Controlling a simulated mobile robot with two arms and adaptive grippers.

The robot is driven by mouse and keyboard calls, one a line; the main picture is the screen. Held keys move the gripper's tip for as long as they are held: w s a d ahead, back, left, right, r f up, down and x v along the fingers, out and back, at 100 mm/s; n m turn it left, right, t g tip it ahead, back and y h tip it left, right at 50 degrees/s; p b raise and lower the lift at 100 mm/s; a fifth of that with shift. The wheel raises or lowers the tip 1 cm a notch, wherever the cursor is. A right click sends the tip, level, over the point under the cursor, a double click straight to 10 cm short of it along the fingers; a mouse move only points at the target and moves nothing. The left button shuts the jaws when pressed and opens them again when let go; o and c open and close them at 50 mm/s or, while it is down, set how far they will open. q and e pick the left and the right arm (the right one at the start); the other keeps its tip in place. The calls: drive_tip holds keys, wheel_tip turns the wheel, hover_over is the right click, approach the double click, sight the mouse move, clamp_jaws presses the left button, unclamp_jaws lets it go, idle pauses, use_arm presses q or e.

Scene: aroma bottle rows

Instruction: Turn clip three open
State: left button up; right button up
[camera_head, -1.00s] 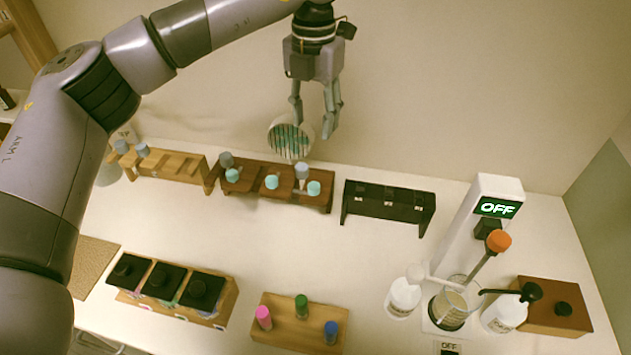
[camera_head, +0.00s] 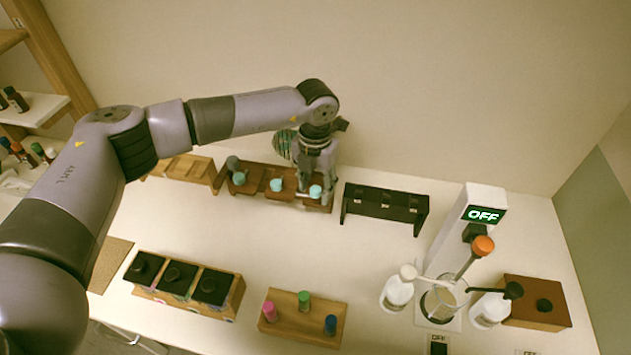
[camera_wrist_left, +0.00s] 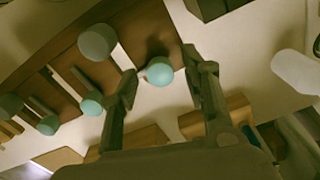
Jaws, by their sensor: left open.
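The brown wooden rack (camera_head: 262,188) stands at the back of the table with a row of clips that have round teal ends. The teal end of the third, rightmost clip (camera_head: 316,191) also shows in the left wrist view (camera_wrist_left: 160,71). My left gripper (camera_head: 317,184) is open and low over the rack's right end. In the left wrist view its fingers (camera_wrist_left: 161,66) stand one on each side of this teal end, with gaps visible. The other teal ends (camera_head: 277,185) and (camera_head: 239,179) are to the left. My right gripper is not in view.
A black rack (camera_head: 386,203) stands close on the right, a lighter wooden rack (camera_head: 187,168) on the left. A round striped object (camera_head: 284,144) is behind my wrist. Black-lidded boxes (camera_head: 178,280) and a wooden block with coloured caps (camera_head: 288,322) are in front. The middle table is clear.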

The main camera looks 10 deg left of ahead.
use_arm(q)
drive_tip(key=shift+f, duration=0.1)
drive_tip(key=shift+c, duration=0.4)
clamp_jaws()
